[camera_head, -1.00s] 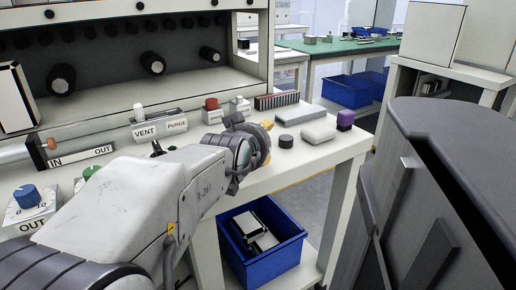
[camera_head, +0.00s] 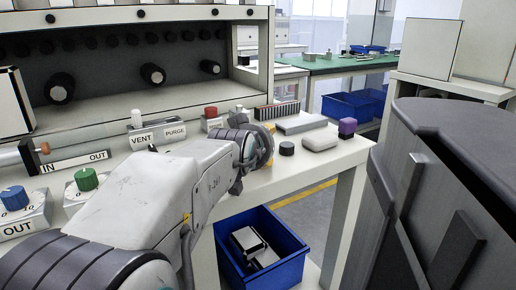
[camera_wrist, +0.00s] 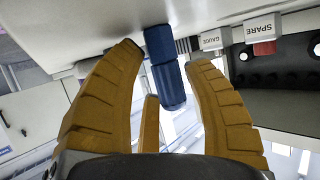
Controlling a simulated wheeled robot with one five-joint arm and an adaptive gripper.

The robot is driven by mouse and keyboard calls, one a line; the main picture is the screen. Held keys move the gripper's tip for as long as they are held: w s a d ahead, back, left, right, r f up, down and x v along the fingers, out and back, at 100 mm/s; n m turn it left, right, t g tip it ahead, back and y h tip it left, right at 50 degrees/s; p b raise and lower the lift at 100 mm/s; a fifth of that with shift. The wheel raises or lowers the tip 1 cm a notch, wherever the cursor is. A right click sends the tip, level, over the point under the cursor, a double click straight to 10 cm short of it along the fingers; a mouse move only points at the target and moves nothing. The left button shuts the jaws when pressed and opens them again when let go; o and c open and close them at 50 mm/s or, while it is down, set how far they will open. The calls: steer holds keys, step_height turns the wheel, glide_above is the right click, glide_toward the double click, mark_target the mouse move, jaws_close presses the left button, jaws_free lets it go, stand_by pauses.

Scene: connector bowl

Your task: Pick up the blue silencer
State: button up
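The blue silencer (camera_wrist: 166,68) is a dark blue ribbed cylinder in the wrist view, with its upper end against the pale bench surface (camera_wrist: 90,20). My gripper (camera_wrist: 168,58) is open, with one orange finger on each side of the silencer. I see gaps between the silencer and both outer fingertips. A third orange finger shows behind, nearer the palm. In the head view my gripper (camera_head: 268,140) is over the bench and mostly hidden by my wrist. The silencer is not visible in that view.
Near the gripper on the bench are a black round cap (camera_head: 287,148), a white block (camera_head: 320,139) and a purple-topped block (camera_head: 347,127). Labelled valves stand behind, including a red knob (camera_head: 211,111). A blue bin (camera_head: 290,262) is below the bench.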

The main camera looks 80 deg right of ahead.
steer(key=c, duration=0.6)
steer(key=shift+c, duration=0.2)
steer(key=shift+r, duration=0.15)
